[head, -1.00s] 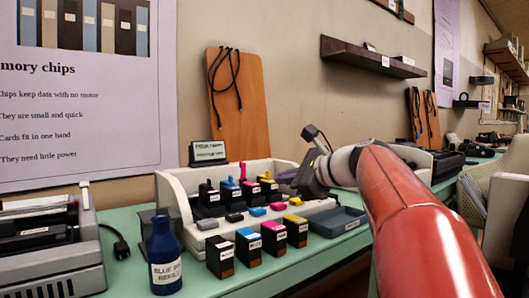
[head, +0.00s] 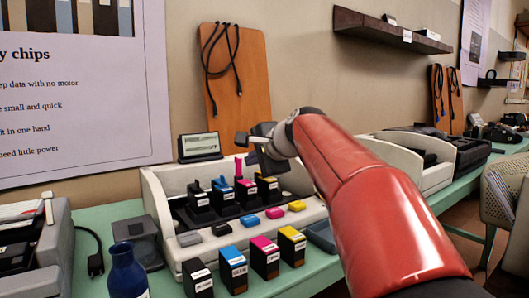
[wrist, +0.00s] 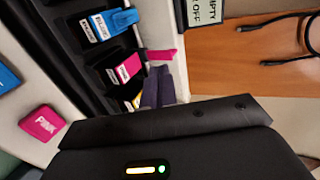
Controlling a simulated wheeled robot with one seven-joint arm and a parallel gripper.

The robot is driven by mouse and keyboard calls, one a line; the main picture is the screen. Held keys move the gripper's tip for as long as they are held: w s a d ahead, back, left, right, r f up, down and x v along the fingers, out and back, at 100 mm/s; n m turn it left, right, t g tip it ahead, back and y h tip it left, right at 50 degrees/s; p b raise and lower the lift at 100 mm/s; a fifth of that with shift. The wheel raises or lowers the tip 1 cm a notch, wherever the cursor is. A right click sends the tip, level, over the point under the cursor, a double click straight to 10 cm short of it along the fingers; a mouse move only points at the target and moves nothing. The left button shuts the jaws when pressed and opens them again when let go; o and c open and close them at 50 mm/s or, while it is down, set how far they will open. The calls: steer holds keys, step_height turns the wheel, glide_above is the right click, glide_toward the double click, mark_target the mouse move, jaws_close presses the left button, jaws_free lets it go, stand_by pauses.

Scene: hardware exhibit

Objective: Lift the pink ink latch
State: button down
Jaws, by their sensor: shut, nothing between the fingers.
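The pink ink latch (head: 238,167) stands upright behind the pink cartridge slot (head: 246,186) in the white printer body (head: 160,190). The blue latch (head: 220,182) and yellow latch (head: 268,179) beside it lie flatter. In the wrist view the pink latch (wrist: 162,54) sticks out just beyond my fingertips, past the pink-labelled slot (wrist: 126,69). My gripper (head: 254,158) is shut and empty, just right of the latch in the head view. Its fingers (wrist: 159,88) look very close to the latch; I cannot tell whether they touch.
Loose pink (head: 275,213), blue (head: 250,221) and yellow (head: 297,206) ink pieces lie on the printer's front ledge. Several boxed cartridges (head: 265,257) stand in front. A small sign (head: 199,146) and an orange board (head: 235,75) with cables are behind. A blue bottle (head: 126,270) stands front left.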

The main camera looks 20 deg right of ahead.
mark_target(237, 158)
steer(key=shift+w+a+r+p, duration=0.1)
steer(key=shift+w+a+p, duration=0.2)
steer(key=shift+w, duration=0.7)
steer(key=shift+w+a+r+p, duration=0.15)
steer(key=shift+w+a, duration=0.25)
steer(key=shift+w, duration=0.6)
steer(key=shift+f, duration=0.1)
